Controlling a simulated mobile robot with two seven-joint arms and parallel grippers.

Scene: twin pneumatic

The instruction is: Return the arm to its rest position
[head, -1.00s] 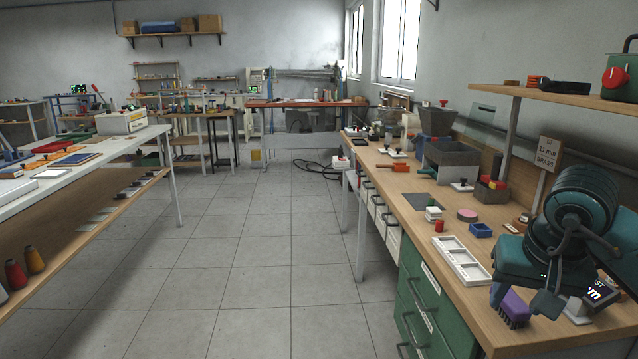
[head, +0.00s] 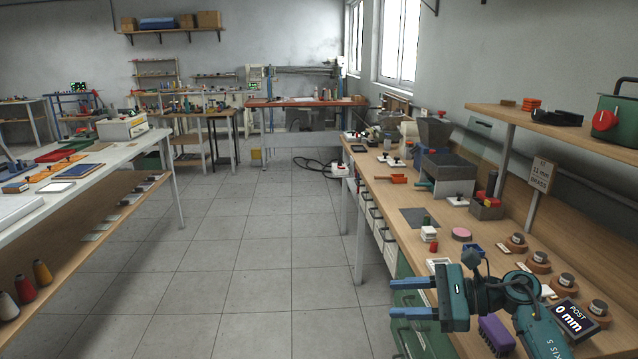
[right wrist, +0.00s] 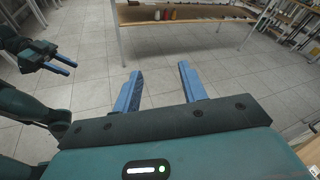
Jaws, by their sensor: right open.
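My right gripper (head: 393,298) is at the lower right in the head view, with its two blue fingers pointing left. It is over the left edge of the right-hand bench, by the green drawers. In the right wrist view my right gripper (right wrist: 160,82) is open and empty, its fingers apart above the tiled floor. My left gripper (right wrist: 62,66) shows at the left of the right wrist view, its blue fingers close together; their gap is unclear. No left arm shows in the head view.
The right-hand bench (head: 410,192) holds a purple brush (head: 496,334), a pink disc (head: 461,234), round knob-like pieces on wooden bases and a black display (head: 568,316). A white table (head: 100,160) stands at the left. The tiled floor (head: 270,240) between is clear.

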